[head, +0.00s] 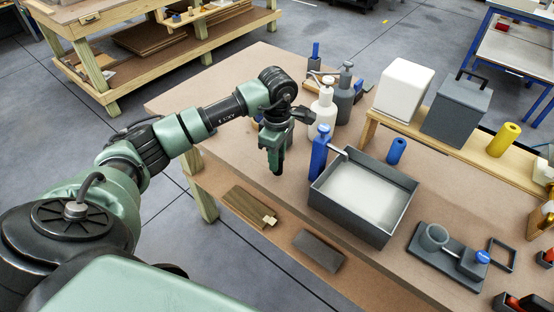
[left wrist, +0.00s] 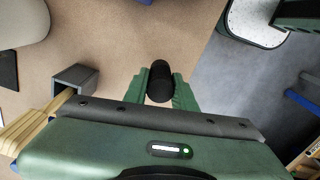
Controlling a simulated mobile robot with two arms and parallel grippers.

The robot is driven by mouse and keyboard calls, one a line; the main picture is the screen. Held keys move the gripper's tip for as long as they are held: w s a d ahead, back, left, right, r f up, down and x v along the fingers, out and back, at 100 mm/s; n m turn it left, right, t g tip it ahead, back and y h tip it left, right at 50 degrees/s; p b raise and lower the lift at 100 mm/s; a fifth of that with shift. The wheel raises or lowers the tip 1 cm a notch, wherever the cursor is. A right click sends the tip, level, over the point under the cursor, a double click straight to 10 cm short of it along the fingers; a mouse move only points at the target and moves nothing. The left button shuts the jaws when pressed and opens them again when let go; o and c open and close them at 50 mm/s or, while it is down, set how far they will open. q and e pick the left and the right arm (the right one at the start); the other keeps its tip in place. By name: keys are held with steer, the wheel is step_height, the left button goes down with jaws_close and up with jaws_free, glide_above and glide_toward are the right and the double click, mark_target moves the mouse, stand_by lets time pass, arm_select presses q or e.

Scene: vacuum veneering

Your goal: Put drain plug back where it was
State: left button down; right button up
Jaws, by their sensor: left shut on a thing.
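My left gripper (head: 277,165) points down over the table, near its front edge and left of the grey tray. In the left wrist view its fingers (left wrist: 160,88) are shut on a short black cylinder, which I take to be the drain plug (left wrist: 160,76). The plug does not show clearly in the head view. The grey tray (head: 342,217) has a pale bottom; no drain hole can be made out. A blue upright clamp (head: 320,150) stands at its left corner. My right gripper is in neither view.
White and grey bottles (head: 324,108) stand just behind the gripper. A blue cylinder (head: 396,151) stands behind the tray. A grey fixture with a cup (head: 433,237) lies to its right. A wooden shelf (head: 448,147) bears white and grey boxes. Boards (head: 243,206) lie on the lower shelf.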

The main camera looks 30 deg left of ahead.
arm_select(q)
steer(key=shift+f, duration=0.9)
steer(key=c, duration=1.1)
jaws_free()
steer(key=shift+c, duration=0.2)
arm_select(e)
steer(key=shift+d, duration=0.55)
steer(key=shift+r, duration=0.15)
arm_select(q)
steer(key=shift+r, duration=0.3)
step_height(320, 180, up, 11)
steer(key=b, duration=0.3)
steer(key=shift+f, duration=0.2)
steer(key=shift+r, duration=0.55)
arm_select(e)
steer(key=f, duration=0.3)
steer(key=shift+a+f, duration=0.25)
